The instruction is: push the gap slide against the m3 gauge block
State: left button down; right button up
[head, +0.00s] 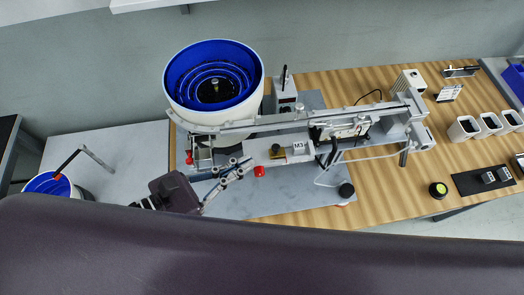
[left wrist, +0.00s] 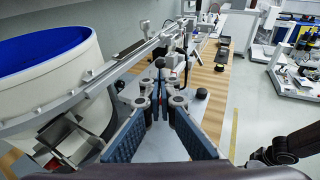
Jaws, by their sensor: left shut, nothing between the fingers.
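The M3 gauge block (head: 299,147) is a pale block with an "M3" label on the light rail plate of the gantry. A small brass-and-dark piece (head: 277,151), which may be the gap slide, sits just left of it. I cannot tell whether the two touch. My left gripper (head: 246,163) is shut and empty, its tips at the left end of the plate, left of the brass piece and apart from the gauge block. In the left wrist view my left gripper's fingertips (left wrist: 160,66) meet and hide part of the plate.
A white bowl feeder with a blue inside (head: 213,85) stands behind on the left. A long metal rail (head: 250,124) runs just behind the plate. A red knob (head: 259,171) is close to the fingertips. A black knob (head: 346,190) and several bins (head: 464,128) are further right.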

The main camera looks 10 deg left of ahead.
aim_at(273, 150)
pick_arm(q)
jog(key=shift+p+x, duration=0.85)
jog(key=shift+x, duration=1.85)
